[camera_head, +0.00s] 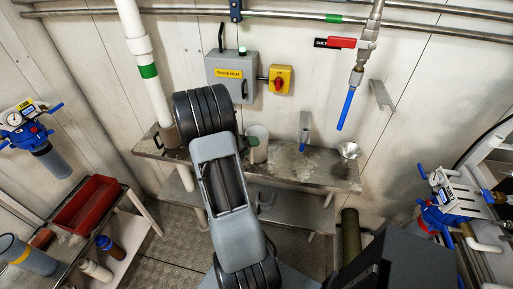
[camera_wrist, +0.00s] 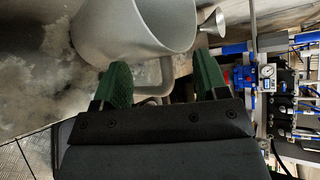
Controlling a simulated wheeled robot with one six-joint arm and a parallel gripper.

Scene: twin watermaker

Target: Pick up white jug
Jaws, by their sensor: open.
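The white jug (camera_head: 259,153) stands on the metal bench, partly hidden behind my arm in the head view. In the wrist view the jug (camera_wrist: 130,28) fills the upper left, with its grey handle (camera_wrist: 168,75) towards me. My gripper (camera_wrist: 162,68) is open, with one green finger on each side of the handle in the picture. I cannot tell whether either finger touches it. In the head view only a bit of green finger shows beside the jug; the rest is hidden by my arm.
The metal bench (camera_head: 310,168) also holds a funnel (camera_head: 349,150), right of the jug. A blue-tipped pipe (camera_head: 347,108) hangs above it. A grey control box (camera_head: 231,78) is on the wall behind. A red tray (camera_head: 87,204) is at left.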

